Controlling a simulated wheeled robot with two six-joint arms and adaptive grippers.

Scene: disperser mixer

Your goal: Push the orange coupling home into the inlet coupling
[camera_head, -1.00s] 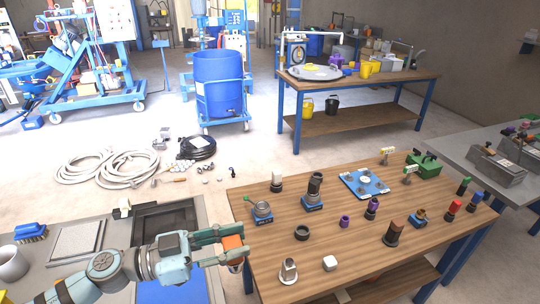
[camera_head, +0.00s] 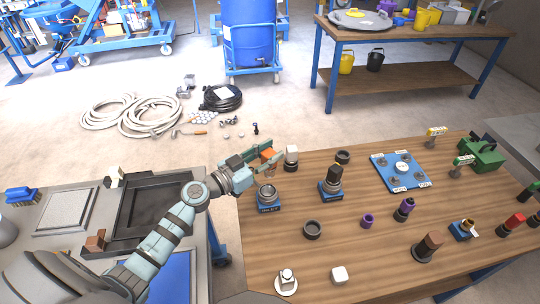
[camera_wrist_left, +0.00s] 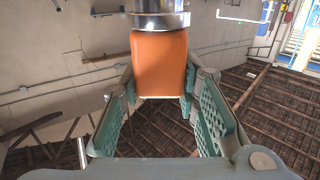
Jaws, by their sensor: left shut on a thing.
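The orange coupling (camera_head: 268,154) is between the fingers of my left gripper (camera_head: 266,159), which is shut on it. In the left wrist view the orange coupling (camera_wrist_left: 159,62) sits between the green finger pads, with a shiny metal collar (camera_wrist_left: 158,18) at its upper end. In the head view a grey metal coupling on a blue base (camera_head: 267,195) stands just below the gripper, near the table's left edge. My right gripper is not in view.
A dark coupling on a second blue base (camera_head: 331,188) stands to the right. A white-topped fitting (camera_head: 291,158) is close beside my left gripper. A black ring (camera_head: 312,230) lies nearer the front. Bare wood (camera_head: 270,250) is free at the table's front left.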

